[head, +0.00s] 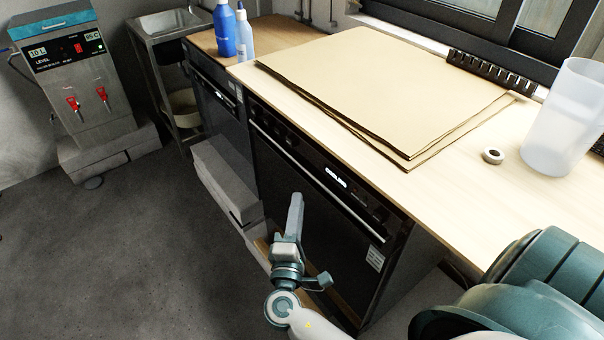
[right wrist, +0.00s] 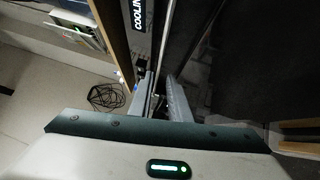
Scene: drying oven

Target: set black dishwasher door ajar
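The black dishwasher (head: 310,215) stands under the wooden counter, its door closed as far as I can see. A long handle bar (head: 335,197) runs along the door top, below a control panel with a lit display (head: 337,177). My right gripper (head: 296,200) is in front of the door, fingers towards it. In the right wrist view the two fingers (right wrist: 161,90) are apart, and the handle bar (right wrist: 171,50) lines up with the gap between them. I cannot tell whether they touch it. My left gripper is not in view.
Cardboard sheets (head: 380,85), a translucent container (head: 563,120) and a tape roll (head: 493,156) lie on the counter. Blue bottles (head: 226,32) stand at its far end. Another dark appliance (head: 222,105) and pale boxes (head: 222,180) are left of the dishwasher.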

